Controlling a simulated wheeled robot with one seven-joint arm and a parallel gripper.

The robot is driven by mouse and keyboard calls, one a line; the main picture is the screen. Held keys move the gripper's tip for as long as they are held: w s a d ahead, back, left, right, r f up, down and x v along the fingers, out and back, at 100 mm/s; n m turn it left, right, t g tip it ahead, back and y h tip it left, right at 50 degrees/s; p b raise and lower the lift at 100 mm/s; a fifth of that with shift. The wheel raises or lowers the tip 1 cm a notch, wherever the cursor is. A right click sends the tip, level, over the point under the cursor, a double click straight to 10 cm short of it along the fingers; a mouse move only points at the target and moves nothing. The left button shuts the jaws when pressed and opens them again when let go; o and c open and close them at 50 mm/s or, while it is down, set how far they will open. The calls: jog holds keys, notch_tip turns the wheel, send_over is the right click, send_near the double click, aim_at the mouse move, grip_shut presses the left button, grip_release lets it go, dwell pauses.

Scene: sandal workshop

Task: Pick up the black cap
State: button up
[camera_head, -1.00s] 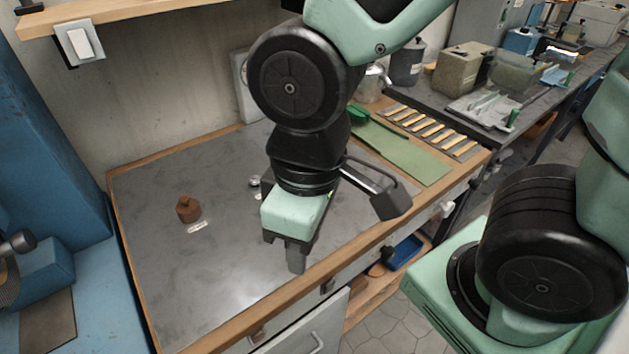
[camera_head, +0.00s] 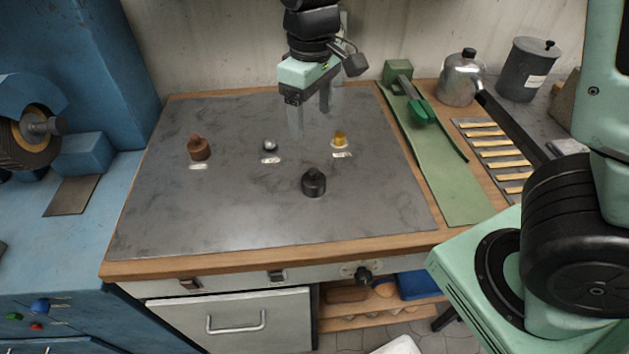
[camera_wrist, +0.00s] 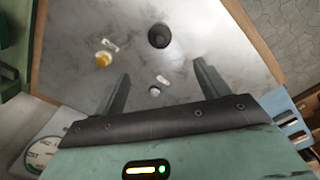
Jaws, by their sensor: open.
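The black cap (camera_head: 314,183) stands upright on the grey bench top, toward its front right, with a small knob on top. In the wrist view the black cap (camera_wrist: 159,36) lies beyond the fingertips, near the top of the picture. My gripper (camera_head: 311,122) is open and empty above the back of the bench top, behind the cap and apart from it. In the wrist view its two fingers (camera_wrist: 160,78) are spread, with a small silver cap (camera_wrist: 154,90) showing between them.
A brown cap (camera_head: 199,149), a silver cap (camera_head: 270,146) and a yellow cap (camera_head: 339,139) stand by white labels on the bench top (camera_head: 220,220). A green mat (camera_head: 450,185), a kettle (camera_head: 460,80) and a grey canister (camera_head: 526,70) are at right. Space around the black cap is clear.

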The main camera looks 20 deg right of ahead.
aim_at(313, 170)
notch_tip(313, 170, down, 12)
jog(key=shift+r+p, duration=0.25)
jog(key=shift+p, duration=0.05)
jog(key=shift+s+f+p, duration=0.2)
jog(key=shift+f+p, duration=0.15)
jog(key=shift+f, duration=2.4)
jog(key=c, duration=1)
